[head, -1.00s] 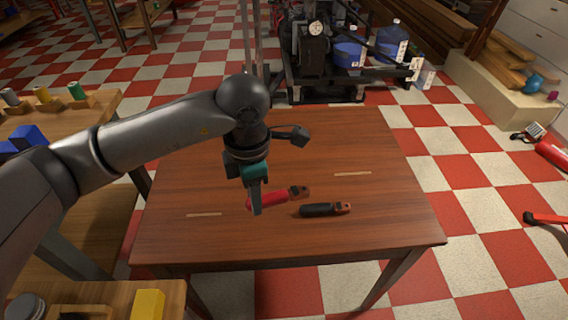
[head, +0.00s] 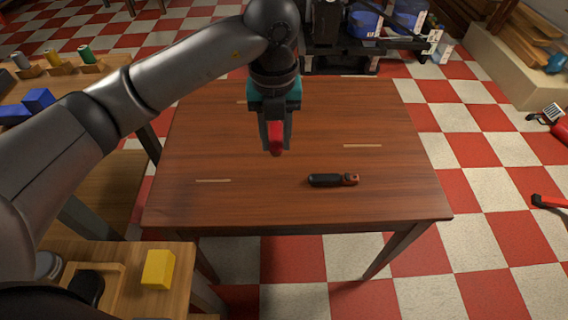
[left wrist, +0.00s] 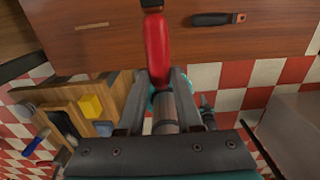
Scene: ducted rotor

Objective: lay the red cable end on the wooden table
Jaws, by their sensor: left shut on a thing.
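The red cable end (head: 276,138) is held between the fingers of my left gripper (head: 275,145), above the wooden table (head: 230,205). In the left wrist view the red cable end (left wrist: 157,45) stands out from between the fingers (left wrist: 158,85), with a dark tip at the top edge of the picture. The gap between it and the tabletop is hard to judge. A black cable end (head: 332,180) lies on the table to the right, apart from my gripper; it also shows in the left wrist view (left wrist: 215,19). My right gripper is not in view.
A side table (head: 130,262) at lower left carries a yellow block (head: 158,269). Another bench at left holds spools and a blue block (head: 38,100). A dark cart with blue containers (head: 364,22) stands behind the table. Most of the tabletop is bare.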

